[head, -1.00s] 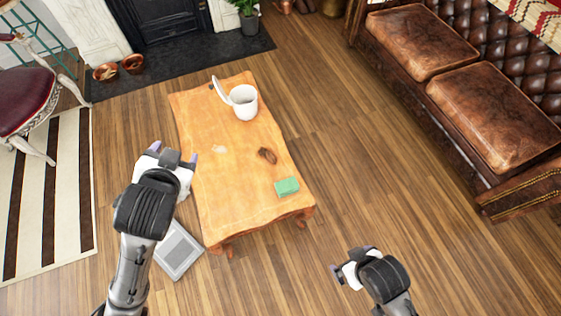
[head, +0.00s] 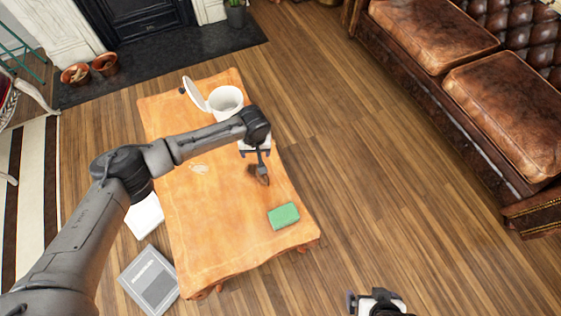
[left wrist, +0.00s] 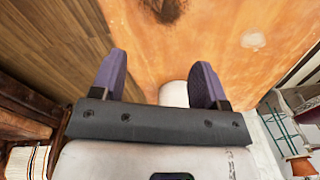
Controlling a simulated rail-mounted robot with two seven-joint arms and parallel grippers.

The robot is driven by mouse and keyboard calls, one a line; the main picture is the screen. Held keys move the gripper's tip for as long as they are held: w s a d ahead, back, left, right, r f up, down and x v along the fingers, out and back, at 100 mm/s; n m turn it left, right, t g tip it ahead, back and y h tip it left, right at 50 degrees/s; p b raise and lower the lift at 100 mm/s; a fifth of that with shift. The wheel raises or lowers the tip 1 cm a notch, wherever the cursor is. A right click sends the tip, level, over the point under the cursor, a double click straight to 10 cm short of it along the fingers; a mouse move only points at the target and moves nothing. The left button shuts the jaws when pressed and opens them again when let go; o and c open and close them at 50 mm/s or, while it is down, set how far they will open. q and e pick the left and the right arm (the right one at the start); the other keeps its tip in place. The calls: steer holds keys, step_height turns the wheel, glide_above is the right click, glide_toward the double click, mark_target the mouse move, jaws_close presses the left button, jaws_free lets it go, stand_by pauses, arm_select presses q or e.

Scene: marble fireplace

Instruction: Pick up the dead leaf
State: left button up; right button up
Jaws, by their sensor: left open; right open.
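The dead leaf (head: 258,174) is a small, dark brown, curled shape on the orange-topped table (head: 215,235), right of its middle. My left gripper (head: 260,166) is over it and partly hides it in the head view. In the left wrist view a dark brown patch (left wrist: 166,8), likely the leaf, is cut by the top edge, beyond the open purple fingers (left wrist: 158,78). Nothing is held between them. Whether a finger touches the leaf cannot be told. My right gripper (head: 366,300) is open and empty at the bottom, away from the table.
A white lidded container (head: 227,104) stands behind the left gripper. A green block (head: 283,216) lies near the table's front right edge, and a small pale scrap (head: 199,169) lies left of the leaf. A grey box (head: 150,280) is on the floor. A leather sofa (head: 490,90) stands right.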

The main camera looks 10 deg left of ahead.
arm_select(q)
steer(key=n, duration=0.2)
steer(key=n+b, duration=0.4)
glide_above(262, 176)
steer(key=shift+h, duration=0.4)
steer(key=f, duration=0.7)
steer(key=shift+w+a+f, duration=0.15)
steer(key=shift+w+f, duration=0.05)
steer(key=shift+w, duration=0.05)
steer(key=shift+w+f, duration=0.15)
steer(key=shift+f, duration=0.6)
step_height(262, 176, down, 4)
steer(key=b, duration=0.3)
steer(key=shift+b, duration=0.35)
steer(key=shift+f+b, duration=0.4)
steer(key=shift+f, duration=0.25)
arm_select(e)
step_height(262, 176, down, 9)
steer(key=s, duration=0.1)
steer(key=shift+d+r, duration=0.15)
steer(key=shift+d, duration=0.25)
